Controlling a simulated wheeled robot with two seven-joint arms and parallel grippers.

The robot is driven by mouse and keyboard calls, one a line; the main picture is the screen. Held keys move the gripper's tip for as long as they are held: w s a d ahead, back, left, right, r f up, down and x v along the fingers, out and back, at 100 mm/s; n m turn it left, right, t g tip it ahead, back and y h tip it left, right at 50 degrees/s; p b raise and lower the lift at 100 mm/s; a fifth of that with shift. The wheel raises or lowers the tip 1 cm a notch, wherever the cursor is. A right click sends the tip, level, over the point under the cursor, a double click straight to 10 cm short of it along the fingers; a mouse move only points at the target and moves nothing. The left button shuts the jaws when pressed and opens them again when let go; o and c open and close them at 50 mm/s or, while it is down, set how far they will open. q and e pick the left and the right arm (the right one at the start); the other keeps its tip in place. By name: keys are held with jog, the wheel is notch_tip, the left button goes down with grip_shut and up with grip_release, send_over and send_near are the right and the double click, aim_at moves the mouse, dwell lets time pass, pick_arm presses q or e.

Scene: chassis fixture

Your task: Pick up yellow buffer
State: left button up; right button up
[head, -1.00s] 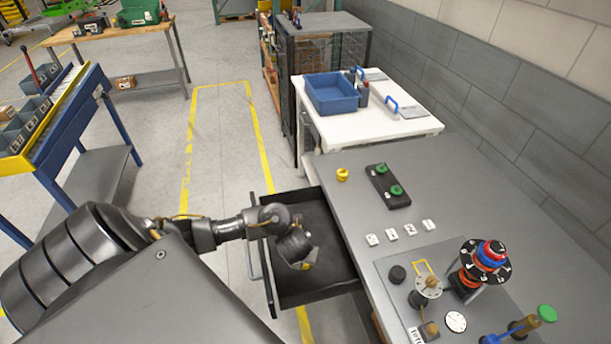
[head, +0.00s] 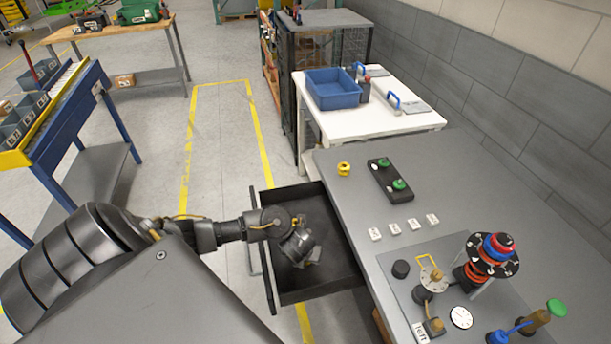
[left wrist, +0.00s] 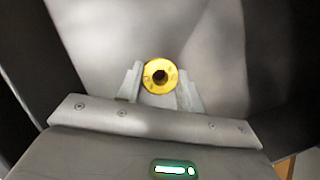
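A yellow ring-shaped buffer (left wrist: 160,76) with a dark centre hole sits between the two fingertips of my left gripper (left wrist: 161,80) in the left wrist view. The fingers appear closed against its sides. In the head view, my left gripper (head: 312,256) is over the open dark drawer (head: 328,296), pointing down and to the right; the held ring cannot be made out there. Another small yellow part (head: 343,169) stands on the grey worktop, near its far left edge. My right gripper is not in view.
The grey worktop (head: 460,185) holds a black block with green parts (head: 390,179), several white labelled tiles (head: 394,229), and a fixture with a red, blue and black stack (head: 492,255). A blue bin (head: 336,97) stands on the white table behind.

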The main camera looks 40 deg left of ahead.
pick_arm(q)
jog(key=c, duration=0.3)
jog(key=shift+r, duration=0.1)
